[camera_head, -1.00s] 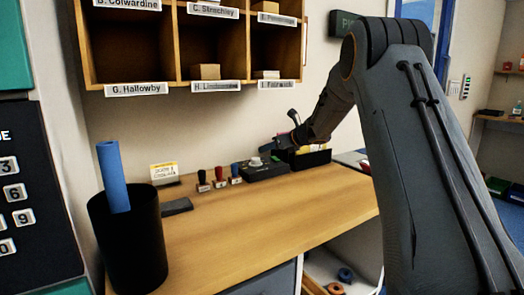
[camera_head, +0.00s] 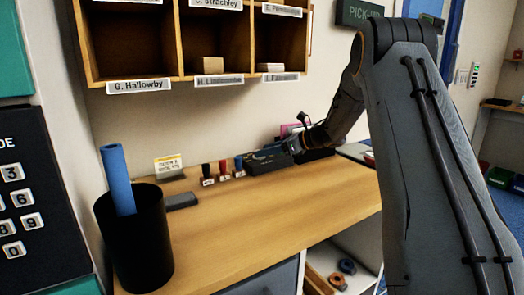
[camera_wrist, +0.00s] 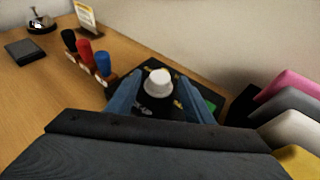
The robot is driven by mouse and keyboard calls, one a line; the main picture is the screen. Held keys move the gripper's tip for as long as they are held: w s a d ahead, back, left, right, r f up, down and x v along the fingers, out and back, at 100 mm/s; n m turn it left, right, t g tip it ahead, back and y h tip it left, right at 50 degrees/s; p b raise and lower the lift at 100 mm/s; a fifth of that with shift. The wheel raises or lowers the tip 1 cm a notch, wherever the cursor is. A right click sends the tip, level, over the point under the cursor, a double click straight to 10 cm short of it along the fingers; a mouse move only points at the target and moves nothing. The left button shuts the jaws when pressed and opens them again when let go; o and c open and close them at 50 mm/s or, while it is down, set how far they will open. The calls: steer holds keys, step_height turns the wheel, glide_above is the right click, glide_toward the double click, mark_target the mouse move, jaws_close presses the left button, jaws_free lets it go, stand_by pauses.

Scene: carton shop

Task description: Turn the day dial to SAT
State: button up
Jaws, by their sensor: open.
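The day dial is a white round knob (camera_wrist: 158,82) on a dark box (camera_wrist: 150,108) with small coloured markings; the lettering is too small to read. In the wrist view my gripper (camera_wrist: 158,97) is open, with one blue-grey finger on each side of the knob. I cannot tell whether the fingers touch it. In the head view the dark box (camera_head: 266,162) stands at the back of the wooden counter, and my gripper (camera_head: 292,146) is at its right end, hiding the knob.
Three stamps with black, red (camera_wrist: 86,50) and blue handles stand just left of the box. Pink, grey and white items (camera_wrist: 290,125) stand close on the right. A black bin (camera_head: 134,240) with a blue roll is at the counter's left. The counter's middle (camera_head: 260,210) is clear.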

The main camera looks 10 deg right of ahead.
steer(key=shift+w+a+f, duration=0.25)
steer(key=shift+w+a, duration=0.1)
steer(key=shift+a, duration=0.2)
steer(key=c, duration=1)
steer(key=shift+a, duration=0.35)
steer(key=shift+d, duration=0.25)
